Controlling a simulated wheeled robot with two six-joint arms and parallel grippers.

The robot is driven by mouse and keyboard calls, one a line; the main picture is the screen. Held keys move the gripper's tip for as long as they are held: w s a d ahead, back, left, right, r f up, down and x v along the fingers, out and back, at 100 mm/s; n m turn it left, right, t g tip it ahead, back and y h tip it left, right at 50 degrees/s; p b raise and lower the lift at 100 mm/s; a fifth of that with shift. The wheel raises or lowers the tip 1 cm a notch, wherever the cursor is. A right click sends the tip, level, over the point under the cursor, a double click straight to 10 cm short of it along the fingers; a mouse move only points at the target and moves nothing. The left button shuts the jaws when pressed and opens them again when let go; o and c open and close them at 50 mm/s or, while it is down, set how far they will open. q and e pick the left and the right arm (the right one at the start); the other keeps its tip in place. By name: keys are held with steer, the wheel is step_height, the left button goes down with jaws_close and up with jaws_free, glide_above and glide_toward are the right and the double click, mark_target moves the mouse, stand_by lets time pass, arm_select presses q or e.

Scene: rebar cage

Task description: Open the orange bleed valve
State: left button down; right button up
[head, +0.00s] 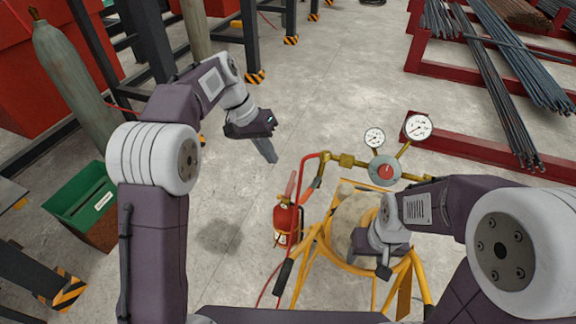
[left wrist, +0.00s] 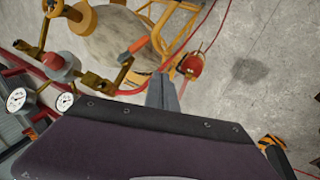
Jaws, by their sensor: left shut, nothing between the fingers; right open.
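The bleed valve's orange handle (left wrist: 137,45) shows in the left wrist view, joined to the brass fitting (left wrist: 125,72). It is small and hard to make out in the head view, where the brass pipework (head: 345,160) is clear. My left gripper (head: 270,157) is shut and empty, to the left of the pipework and apart from it. Its closed fingers (left wrist: 163,88) show in the left wrist view, to the right of the handle. My right gripper (head: 384,272) is open over the gas cylinder (head: 347,212); its fingertips are partly hidden.
A red regulator knob (head: 385,171) and two gauges (head: 418,127) stand right of the valve. A red extinguisher (head: 287,222) and red hose are close by, beside the yellow frame (head: 308,250). A green bin (head: 85,203) stands left.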

mark_target(310, 191)
arm_select(q)
steer(key=s+d+f+p, duration=0.2)
steer(key=d+f+p, duration=0.1)
steer(key=d+f, duration=0.4)
steer(key=shift+x, duration=1.15)
arm_select(e)
steer(key=r, duration=0.4)
steer(key=shift+s+d, duration=0.15)
steer(key=shift+s, duration=0.25)
arm_select(q)
steer(key=shift+s+a+f, duration=0.1)
steer(key=shift+s+a, duration=0.05)
steer(key=shift+a, duration=0.05)
